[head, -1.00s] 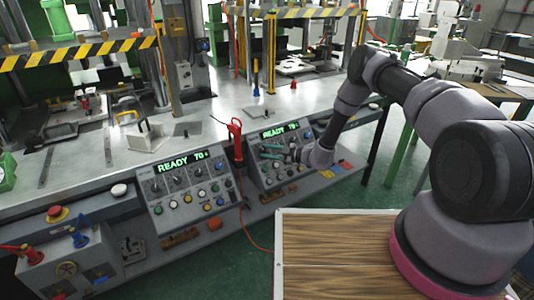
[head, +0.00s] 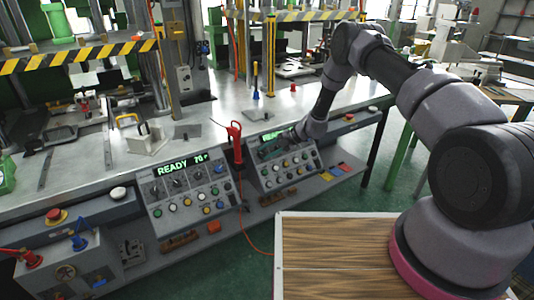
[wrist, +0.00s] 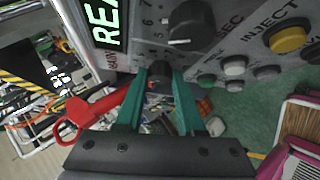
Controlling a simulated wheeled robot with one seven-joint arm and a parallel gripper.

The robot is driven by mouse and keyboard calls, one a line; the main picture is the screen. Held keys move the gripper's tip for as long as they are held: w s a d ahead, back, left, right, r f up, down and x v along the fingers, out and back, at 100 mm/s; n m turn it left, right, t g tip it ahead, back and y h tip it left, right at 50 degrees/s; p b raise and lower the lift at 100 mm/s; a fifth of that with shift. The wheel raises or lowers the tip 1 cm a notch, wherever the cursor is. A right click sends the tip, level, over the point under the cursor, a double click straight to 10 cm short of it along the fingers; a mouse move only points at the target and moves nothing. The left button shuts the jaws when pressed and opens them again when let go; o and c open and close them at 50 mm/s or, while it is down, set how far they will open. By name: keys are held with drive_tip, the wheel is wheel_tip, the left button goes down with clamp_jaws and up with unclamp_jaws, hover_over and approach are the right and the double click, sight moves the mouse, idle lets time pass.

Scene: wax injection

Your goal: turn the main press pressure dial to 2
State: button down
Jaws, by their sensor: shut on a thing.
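My gripper (wrist: 158,85) has its green fingers closed around a dark dial (wrist: 160,76) on the panel face in the wrist view. The dial's pointer and scale are mostly hidden between the fingers, so I cannot read its setting. A second black dial (wrist: 190,22) with small numbers around it is just above, clear of the fingers.
The left control panel (head: 185,190) has its own READY display, dials and buttons. A red-handled tool (head: 235,135) with a red cord stands between the panels and shows close to the fingers in the wrist view (wrist: 95,110). A wood-topped surface (head: 330,255) is in front.

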drive_tip(key=shift+n+h, duration=0.4)
drive_tip(key=shift+n, duration=0.1)
drive_tip(key=c, duration=0.5)
unclamp_jaws()
drive_tip(key=v, duration=1)
drive_tip(key=shift+w+d+r, duration=0.15)
drive_tip(key=shift+d+r, duration=0.1)
drive_tip(key=shift+r, duration=0.05)
